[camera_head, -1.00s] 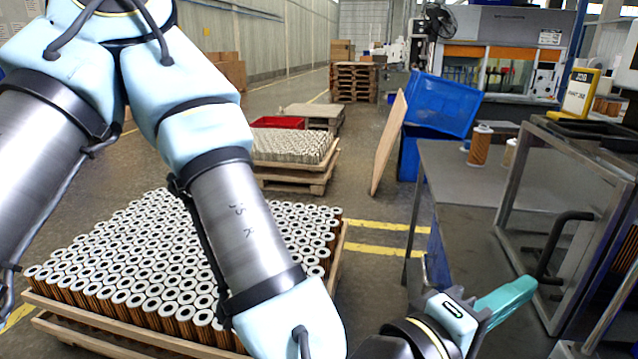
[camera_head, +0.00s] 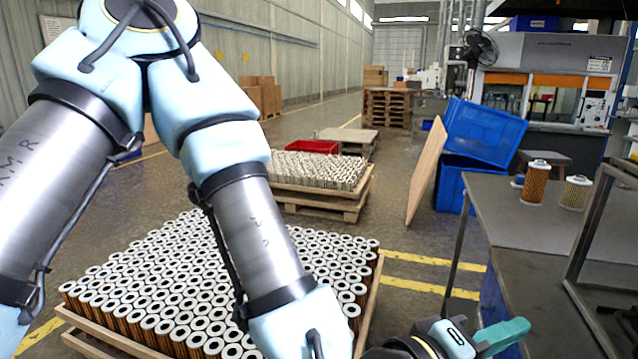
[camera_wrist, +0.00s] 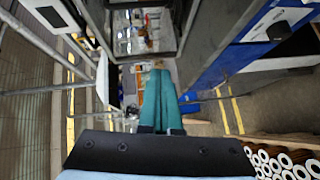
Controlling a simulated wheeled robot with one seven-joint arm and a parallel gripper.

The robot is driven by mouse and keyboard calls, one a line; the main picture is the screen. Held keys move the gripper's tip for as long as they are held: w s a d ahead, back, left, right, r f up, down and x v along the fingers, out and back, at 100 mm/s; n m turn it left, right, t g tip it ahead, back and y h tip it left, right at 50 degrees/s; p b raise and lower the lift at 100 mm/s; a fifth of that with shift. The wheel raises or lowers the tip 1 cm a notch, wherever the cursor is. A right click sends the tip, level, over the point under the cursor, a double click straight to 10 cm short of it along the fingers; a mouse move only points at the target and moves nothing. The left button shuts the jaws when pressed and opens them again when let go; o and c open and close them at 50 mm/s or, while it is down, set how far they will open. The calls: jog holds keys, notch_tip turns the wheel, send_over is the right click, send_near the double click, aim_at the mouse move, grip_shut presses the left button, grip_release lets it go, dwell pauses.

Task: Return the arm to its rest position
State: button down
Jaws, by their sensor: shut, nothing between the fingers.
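My gripper (camera_head: 503,335) shows at the bottom right of the head view, its teal fingers pointing right, in front of the grey workbench. In the wrist view my gripper's teal fingers (camera_wrist: 160,98) lie together, with nothing between them. My arm runs from the top left of the head view down to the gripper and stays bent. It passes in front of a pallet of filter cartridges (camera_head: 180,275), hiding part of it.
The grey workbench (camera_head: 530,222) on the right carries an orange cartridge (camera_head: 535,183) and a paler one (camera_head: 575,192). Its metal frame (camera_head: 590,235) stands close to the gripper. Blue bins (camera_head: 480,135) and a leaning board (camera_head: 425,170) stand behind. Open floor with yellow lines (camera_head: 430,260) lies between.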

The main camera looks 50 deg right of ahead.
jog(key=w+f+m+t+y+p, duration=0.1)
jog(key=w+f+t+y, duration=0.2)
jog(key=w, duration=0.7)
jog(key=w+f+t+y, duration=0.1)
jog(key=w+f+t, duration=0.25)
jog(key=w, duration=0.75)
jog(key=w+a+f+n+t+y+p, duration=0.1)
jog(key=w+a+t+y, duration=0.1)
jog(key=w+a, duration=0.6)
jog(key=w+a+f+t+y, duration=0.15)
jog(key=w+a, duration=0.25)
jog(key=w, duration=0.7)
jog(key=w+a+r+n+y+p, duration=0.1)
jog(key=w+a+y, duration=0.1)
jog(key=w+a, duration=0.4)
jog(key=w+a+r+n+y, duration=0.1)
jog(key=w+a+y, duration=0.15)
jog(key=a, duration=0.55)
jog(key=a+r+n+y, duration=0.1)
jog(key=a+r, duration=0.1)
jog(key=a, duration=0.7)
jog(key=a+r+n+g+y+p, duration=0.1)
jog(key=a+r+n, duration=0.1)
jog(key=a, duration=0.8)
jog(key=shift+w+r+n+y, duration=0.15)
jog(key=shift+r+n+y, duration=0.2)
jog(key=shift+r, duration=0.4)
jog(key=shift+d, duration=0.1)
